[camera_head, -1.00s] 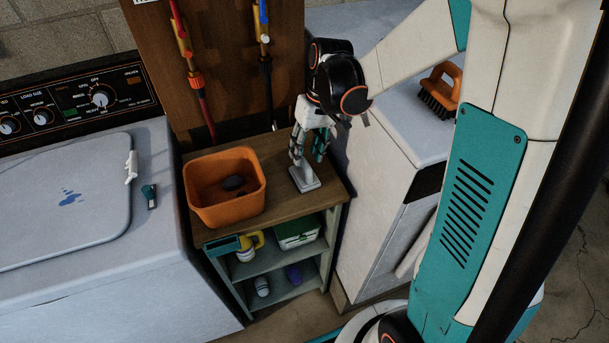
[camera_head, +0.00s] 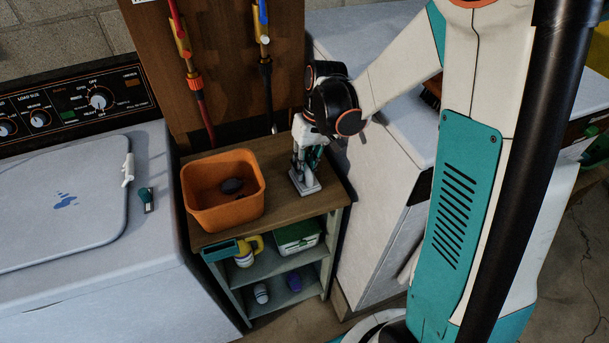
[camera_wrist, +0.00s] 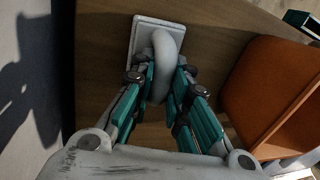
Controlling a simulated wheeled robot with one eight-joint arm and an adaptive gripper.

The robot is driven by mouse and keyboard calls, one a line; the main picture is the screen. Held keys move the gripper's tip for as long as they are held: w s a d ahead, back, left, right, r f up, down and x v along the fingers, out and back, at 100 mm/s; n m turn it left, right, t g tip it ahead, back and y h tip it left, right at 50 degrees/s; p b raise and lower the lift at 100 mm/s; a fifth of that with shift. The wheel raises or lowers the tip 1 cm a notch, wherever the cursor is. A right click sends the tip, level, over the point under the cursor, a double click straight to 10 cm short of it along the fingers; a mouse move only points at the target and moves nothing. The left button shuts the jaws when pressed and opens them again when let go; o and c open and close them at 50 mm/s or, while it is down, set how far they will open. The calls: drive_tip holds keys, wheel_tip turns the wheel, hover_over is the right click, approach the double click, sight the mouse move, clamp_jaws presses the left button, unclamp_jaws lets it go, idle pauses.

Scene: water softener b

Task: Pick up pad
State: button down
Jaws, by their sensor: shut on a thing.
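The pad (camera_head: 305,183) is a light grey rectangular plate with a raised, curved handle. It sits on the wooden top of a small shelf unit (camera_head: 244,228), near the right edge, in the head view. In the wrist view the pad (camera_wrist: 144,42) lies at the top, its handle (camera_wrist: 166,55) reaching down between my fingers. My gripper (camera_head: 307,158) is directly above the pad, pointing down. In the wrist view my gripper (camera_wrist: 162,78) has its teal and grey fingers shut on the handle from both sides. The fingers partly hide the handle in the head view.
An orange bin (camera_head: 223,200) with a dark item inside stands left of the pad. A washer (camera_head: 70,215) is at left and a white cabinet (camera_head: 372,205) close at right. A wooden board (camera_head: 230,80) with hoses rises behind.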

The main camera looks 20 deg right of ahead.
drive_tip(key=shift+r, duration=0.1)
wheel_tip(320, 180, up, 20)
drive_tip(key=p, duration=0.6)
